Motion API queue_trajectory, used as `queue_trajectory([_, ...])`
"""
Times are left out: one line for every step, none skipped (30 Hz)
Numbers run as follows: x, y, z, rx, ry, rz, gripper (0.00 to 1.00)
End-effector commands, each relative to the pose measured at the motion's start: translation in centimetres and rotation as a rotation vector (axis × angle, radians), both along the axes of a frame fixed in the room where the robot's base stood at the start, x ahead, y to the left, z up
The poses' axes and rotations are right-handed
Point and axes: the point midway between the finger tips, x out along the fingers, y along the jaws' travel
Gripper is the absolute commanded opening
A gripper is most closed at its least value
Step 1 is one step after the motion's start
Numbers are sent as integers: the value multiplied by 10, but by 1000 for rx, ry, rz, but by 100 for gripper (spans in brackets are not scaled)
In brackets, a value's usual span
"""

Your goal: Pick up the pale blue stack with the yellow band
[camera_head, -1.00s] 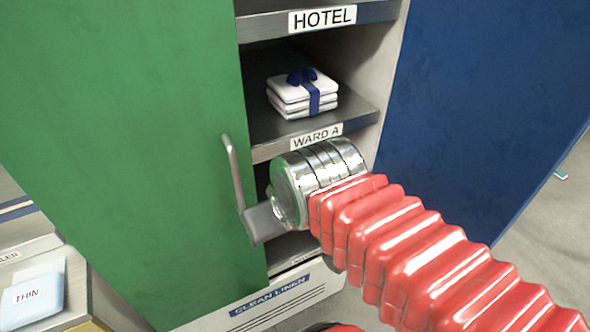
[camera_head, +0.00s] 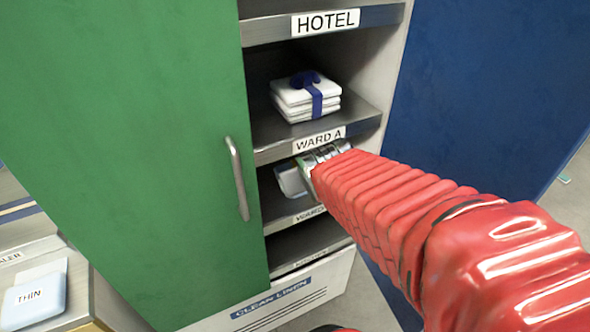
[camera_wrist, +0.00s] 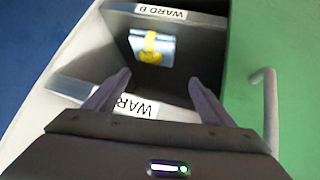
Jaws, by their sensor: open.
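The pale blue stack with the yellow band (camera_wrist: 152,48) shows in the wrist view, inside a shelf compartment between the WARD A and WARD B labels. My gripper (camera_wrist: 159,77) is open and empty. Its two fingers point toward the stack, which lies beyond the tips and is not touched. In the head view, my gripper (camera_head: 290,182) is at the opening below the WARD A label, and I cannot make out the stack there behind the gripper and arm.
A white stack with a dark blue ribbon (camera_head: 306,95) sits on the shelf above. A green door (camera_head: 120,130) with a metal handle (camera_head: 237,178) is at the left, a blue panel (camera_head: 480,100) at the right. A pale blue THIN pack (camera_head: 35,294) lies at lower left.

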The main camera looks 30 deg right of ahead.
Motion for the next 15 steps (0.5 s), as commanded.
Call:
queue_trajectory([8, -13, -8, -13, -13, -6, 77])
queue_trajectory([13, -19, -10, -21, -27, -5, 77])
queue_trajectory([20, -27, -14, -31, -45, -3, 77])
queue_trajectory([25, -33, -17, -38, -58, 0, 77])
queue_trajectory([29, -39, -20, -45, -70, 2, 77])
queue_trajectory([35, -46, -24, -53, -89, 4, 77])
queue_trajectory([39, -51, -28, -55, -101, 9, 77])
queue_trajectory([42, -54, -32, -53, -113, 18, 77])
queue_trajectory([47, -61, -37, -56, -130, 27, 77])
queue_trajectory([50, -65, -40, -57, -143, 33, 77])
queue_trajectory([53, -69, -44, -57, -156, 38, 77])
queue_trajectory([57, -74, -50, -56, -173, 48, 77])
queue_trajectory([59, -78, -53, -54, -186, 55, 77])
queue_trajectory([61, -81, -57, -52, -201, 63, 77])
queue_trajectory([64, -85, -63, -47, -217, 74, 77])
